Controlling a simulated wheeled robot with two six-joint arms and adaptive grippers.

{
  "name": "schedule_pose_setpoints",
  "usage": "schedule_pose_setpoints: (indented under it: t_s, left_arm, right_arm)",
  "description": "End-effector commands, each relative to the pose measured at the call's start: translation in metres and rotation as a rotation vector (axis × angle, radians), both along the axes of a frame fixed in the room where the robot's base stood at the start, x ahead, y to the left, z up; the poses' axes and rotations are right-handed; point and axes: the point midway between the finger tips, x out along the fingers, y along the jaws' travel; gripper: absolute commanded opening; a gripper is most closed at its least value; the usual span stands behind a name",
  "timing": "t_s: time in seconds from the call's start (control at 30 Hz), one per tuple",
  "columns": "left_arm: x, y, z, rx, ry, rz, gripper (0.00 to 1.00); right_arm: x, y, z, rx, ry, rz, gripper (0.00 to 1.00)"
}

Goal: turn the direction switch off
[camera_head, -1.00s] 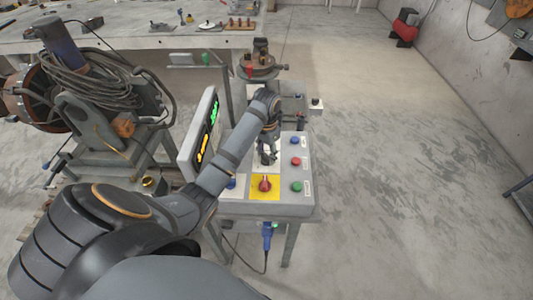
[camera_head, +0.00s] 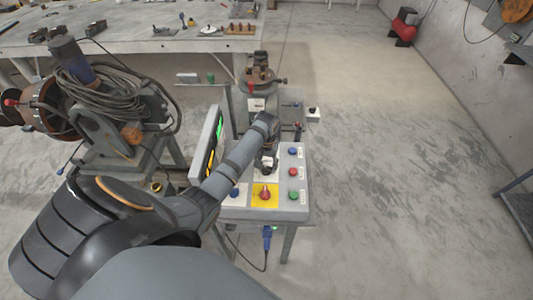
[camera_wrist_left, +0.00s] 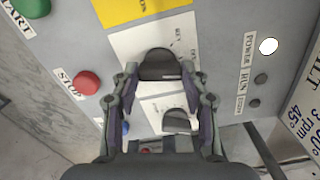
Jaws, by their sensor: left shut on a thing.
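The grey control box (camera_head: 292,208) stands on a small table in the middle of the head view. My left arm reaches over it, and my left gripper (camera_head: 267,167) points down at a white panel. In the left wrist view the fingers of my left gripper (camera_wrist_left: 160,75) are shut on a dark switch knob (camera_wrist_left: 160,62), one finger on each side. A second dark knob (camera_wrist_left: 178,122) sits on another white panel, between the fingers nearer the palm. The small labels are not clear enough to tell which is the direction switch. My right gripper is not in view.
A red rotary knob (camera_head: 265,194) on a yellow plate is in front of my gripper. Blue, red (camera_head: 293,172) and green buttons line the box's right side. A screen (camera_head: 212,142) stands close to the left of my arm. Floor at right is clear.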

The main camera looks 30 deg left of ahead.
Motion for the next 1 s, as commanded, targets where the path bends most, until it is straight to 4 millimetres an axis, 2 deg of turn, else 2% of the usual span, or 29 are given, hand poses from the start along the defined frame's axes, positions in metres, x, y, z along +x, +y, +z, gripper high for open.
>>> schedule_pose_setpoints:
  t_s: [0.03,0.3,0.97,1.0]
  left_arm:
    - [0.000,0.000,0.006,-0.001,0.002,0.032,0.14]
    - [0.000,0.000,0.003,0.000,0.001,0.172,0.14]
    - [0.001,0.000,0.000,0.000,-0.001,0.238,0.14]
    - [0.001,0.000,0.000,0.000,-0.001,0.238,0.47]
  right_arm:
    - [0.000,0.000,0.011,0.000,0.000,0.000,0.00]
    - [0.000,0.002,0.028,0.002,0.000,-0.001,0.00]
    - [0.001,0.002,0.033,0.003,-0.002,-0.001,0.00]
    - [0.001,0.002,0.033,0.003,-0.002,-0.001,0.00]
